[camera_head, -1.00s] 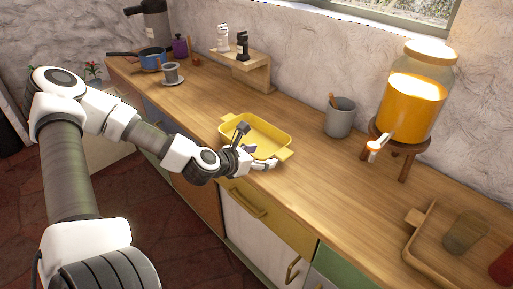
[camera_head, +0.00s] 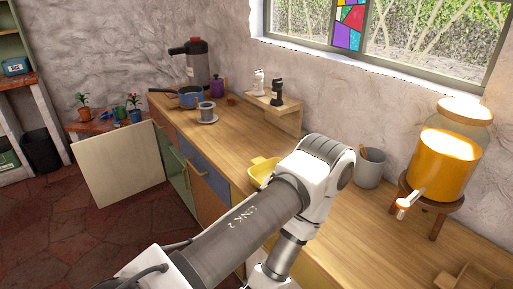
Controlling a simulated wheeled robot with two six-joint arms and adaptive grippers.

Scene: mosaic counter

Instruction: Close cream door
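A flat cream door (camera_head: 118,165) stands swung open at the left, beyond the green-fronted part of the counter's far end. Its broad face is toward me and its lower edge is close above the red floor. Neither gripper shows. One of my arms crosses the lower middle, with its elbow over the counter and its forearm dropping out at the bottom edge. It hides much of the yellow tray (camera_head: 257,172) and the nearer cabinet fronts. The arm is well to the right of the door, apart from it.
Potted plants (camera_head: 120,112) stand behind the door. The floor (camera_head: 110,235) before it is clear.

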